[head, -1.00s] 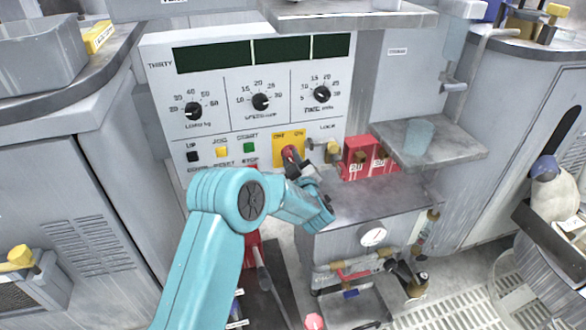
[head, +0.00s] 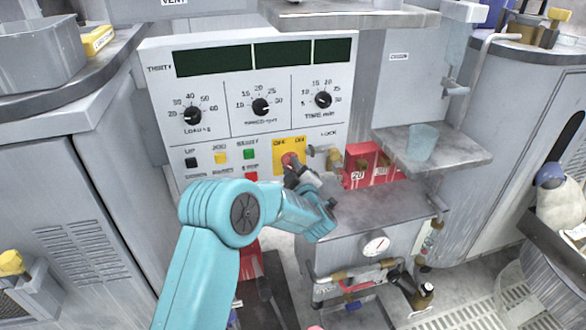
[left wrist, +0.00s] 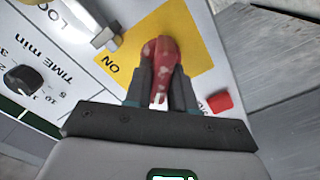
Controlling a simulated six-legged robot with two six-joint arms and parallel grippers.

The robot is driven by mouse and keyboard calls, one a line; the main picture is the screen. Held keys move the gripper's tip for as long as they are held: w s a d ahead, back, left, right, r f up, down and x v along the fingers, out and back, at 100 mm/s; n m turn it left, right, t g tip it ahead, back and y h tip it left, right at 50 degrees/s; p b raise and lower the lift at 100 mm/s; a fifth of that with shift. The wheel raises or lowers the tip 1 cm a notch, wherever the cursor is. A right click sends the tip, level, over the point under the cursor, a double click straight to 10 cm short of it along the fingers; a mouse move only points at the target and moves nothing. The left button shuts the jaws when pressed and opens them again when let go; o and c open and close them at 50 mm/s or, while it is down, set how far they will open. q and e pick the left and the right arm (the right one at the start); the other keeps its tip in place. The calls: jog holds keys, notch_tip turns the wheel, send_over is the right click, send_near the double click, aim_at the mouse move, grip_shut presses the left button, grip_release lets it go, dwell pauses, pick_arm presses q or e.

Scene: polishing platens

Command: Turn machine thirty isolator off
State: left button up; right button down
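The isolator is a red handle (head: 291,159) on a yellow plate (head: 282,146) marked OFF and ON, low on the panel labelled THIRTY. In the left wrist view the worn red handle (left wrist: 160,55) stands upright in the picture, with ON on the yellow plate (left wrist: 125,62) to its left. The OFF mark is not visible there. My left gripper (head: 297,174) is at the handle. In the left wrist view its two fingers (left wrist: 161,92) lie on either side of the handle, apparently closed against it. My right gripper is not in view.
A lock fitting (head: 333,158) juts out just right of the yellow plate. Red padlock-like blocks (head: 361,165) are further right. A grey shelf with a pale cup (head: 422,142) overhangs on the right. A grey box with a gauge (head: 376,245) stands below.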

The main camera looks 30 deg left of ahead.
pick_arm(q)
jog(key=o, duration=0.3)
jog(key=shift+o, duration=0.2)
jog(key=p+v, duration=0.3)
jog(key=v, duration=1.3)
jog(key=shift+s, duration=0.2)
jog(key=shift+d, duration=0.15)
